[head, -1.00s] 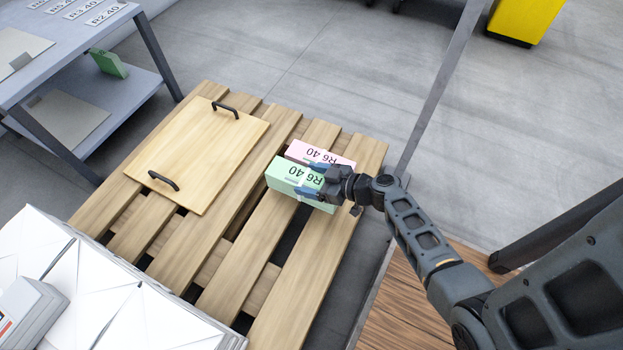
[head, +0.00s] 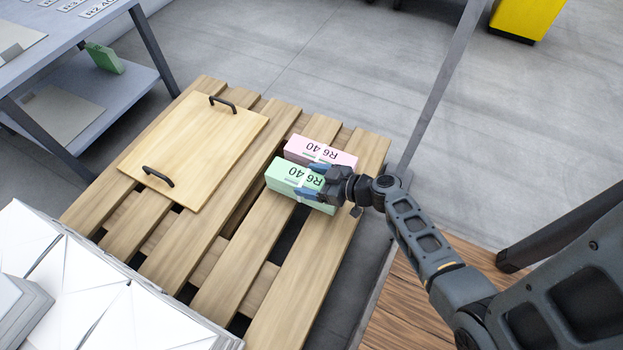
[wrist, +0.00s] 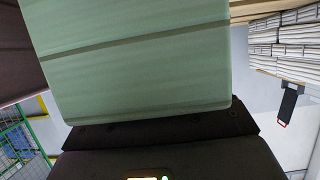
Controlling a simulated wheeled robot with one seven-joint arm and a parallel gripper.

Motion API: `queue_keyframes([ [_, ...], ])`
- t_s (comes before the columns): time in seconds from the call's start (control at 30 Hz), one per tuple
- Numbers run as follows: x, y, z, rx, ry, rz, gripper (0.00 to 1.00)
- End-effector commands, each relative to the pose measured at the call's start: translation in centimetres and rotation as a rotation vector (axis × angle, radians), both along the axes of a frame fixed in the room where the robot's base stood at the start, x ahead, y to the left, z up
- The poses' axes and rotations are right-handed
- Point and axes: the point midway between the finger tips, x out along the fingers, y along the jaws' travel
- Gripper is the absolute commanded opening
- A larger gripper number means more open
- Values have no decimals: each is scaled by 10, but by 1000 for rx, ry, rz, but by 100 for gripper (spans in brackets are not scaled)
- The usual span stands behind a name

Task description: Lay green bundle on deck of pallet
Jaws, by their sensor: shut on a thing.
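The green bundle (head: 290,179), marked R6 40, is at the right part of the pallet (head: 183,248) in the head view. My gripper (head: 316,184) is shut on it, with blue fingertips against the bundle. In the wrist view the green bundle (wrist: 140,60) fills the middle, close to the gripper's dark body. A pink bundle (head: 318,150), also marked R6 40, lies on the slats just behind the green one. I cannot tell whether the green bundle touches the slats or hangs slightly above them.
A wooden board (head: 195,150) with two black handles lies on the pallet's left part. White wrapped stacks (head: 90,290) stand at the front left. A grey shelf table (head: 75,60) is at the back left, and a grey post (head: 437,90) rises behind my arm. The front-right slats are bare.

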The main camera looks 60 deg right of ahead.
Motion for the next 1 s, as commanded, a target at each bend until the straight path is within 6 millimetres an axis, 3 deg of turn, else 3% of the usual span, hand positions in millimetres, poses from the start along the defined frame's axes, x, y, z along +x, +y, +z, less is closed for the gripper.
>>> queue_keyframes([
  [0.83, 1, -1, -10, -1, -4, 0, 0],
  [0.87, 1, -1, -10, -1, -4, 0, 78],
  [1.0, 1, -1, -10, -1, -3, 0, 91],
])
